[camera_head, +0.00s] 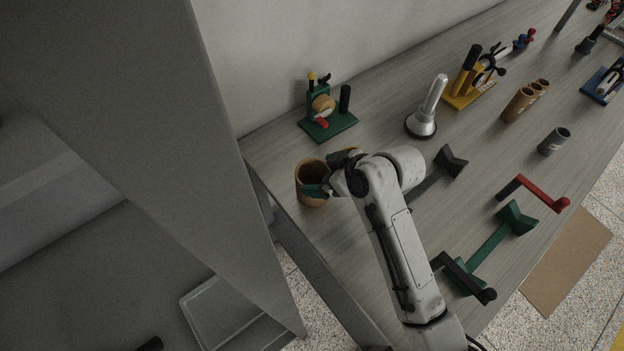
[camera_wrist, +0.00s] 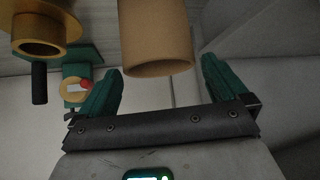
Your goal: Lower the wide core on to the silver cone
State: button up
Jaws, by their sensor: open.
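A wide brown core (camera_head: 309,174) stands upright at the left end of the table. In the wrist view a brown core (camera_wrist: 157,38), seemingly this one, lies between the green fingers, with gaps at both sides. My gripper (camera_head: 322,188) is open, and a green finger overlaps the wide core in the head view. Whether it touches is unclear. The silver cone (camera_head: 421,123) stands to the right, on a dark round base with a pale rod rising from it. It is apart from the core, and no core is seen on it.
Another brown core (camera_wrist: 40,32) is beside the first, mostly hidden by my arm in the head view. A green stand (camera_head: 337,128) is behind; a yellow stand (camera_head: 468,97) is beyond the cone. Black and green cradles (camera_head: 490,245) and narrow cores (camera_head: 517,105) occupy the right.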

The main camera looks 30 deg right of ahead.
aim_at(300, 174)
jog(key=shift+b+x, duration=2.1)
jog(key=shift+x, duration=0.8)
jog(key=shift+w+r, duration=0.1)
jog(key=shift+r, duration=0.05)
jog(key=c, duration=0.7)
jog(key=shift+c, duration=0.2)
